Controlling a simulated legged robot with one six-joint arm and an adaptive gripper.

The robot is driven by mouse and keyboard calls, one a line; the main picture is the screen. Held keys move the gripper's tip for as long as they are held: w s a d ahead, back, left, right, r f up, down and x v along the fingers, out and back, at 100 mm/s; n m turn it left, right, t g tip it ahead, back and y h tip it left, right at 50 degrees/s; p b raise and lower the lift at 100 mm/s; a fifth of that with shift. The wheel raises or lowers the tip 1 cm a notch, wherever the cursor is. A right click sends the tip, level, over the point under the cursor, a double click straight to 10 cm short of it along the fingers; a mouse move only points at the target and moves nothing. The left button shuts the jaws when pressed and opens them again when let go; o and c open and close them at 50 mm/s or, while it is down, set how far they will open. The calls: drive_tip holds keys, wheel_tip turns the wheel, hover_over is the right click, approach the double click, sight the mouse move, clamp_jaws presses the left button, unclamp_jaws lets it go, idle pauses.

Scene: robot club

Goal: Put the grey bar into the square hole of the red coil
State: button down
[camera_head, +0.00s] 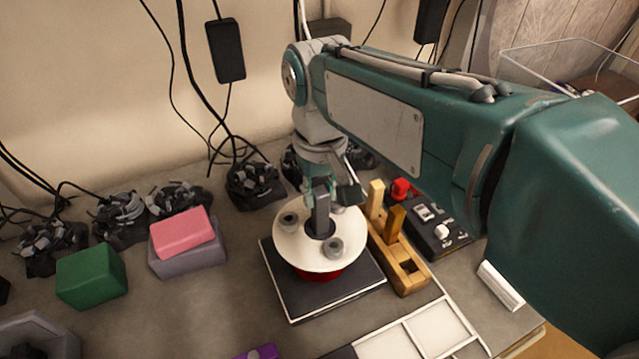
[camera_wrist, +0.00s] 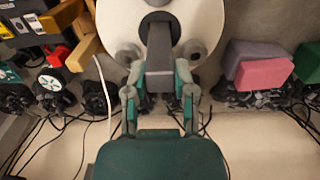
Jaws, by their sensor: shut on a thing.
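The red coil (camera_head: 318,274) stands upright on a dark square pad (camera_head: 289,297). Its top is a white round flange (camera_head: 296,247) with a dark central hole and grey knobs on it. The flange also shows in the wrist view (camera_wrist: 203,22). My gripper (camera_head: 324,196) is above the coil, shut on the grey bar (camera_head: 321,216). In the wrist view, my gripper's fingers (camera_wrist: 160,84) clasp both sides of the bar (camera_wrist: 160,50). The bar points down, and its lower end overlaps the hole. I cannot tell whether it is inside the hole or just above it.
A wooden block holder (camera_head: 410,276) with upright pegs stands close right of the coil. Beyond it is a black box (camera_head: 440,238) with a red button. A pink block (camera_head: 182,232) on a mauve one and a green block (camera_head: 92,277) are left. Cables hang behind.

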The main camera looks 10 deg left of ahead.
drive_tip(key=shift+c, duration=1.8)
unclamp_jaws()
drive_tip(key=shift+r, duration=4)
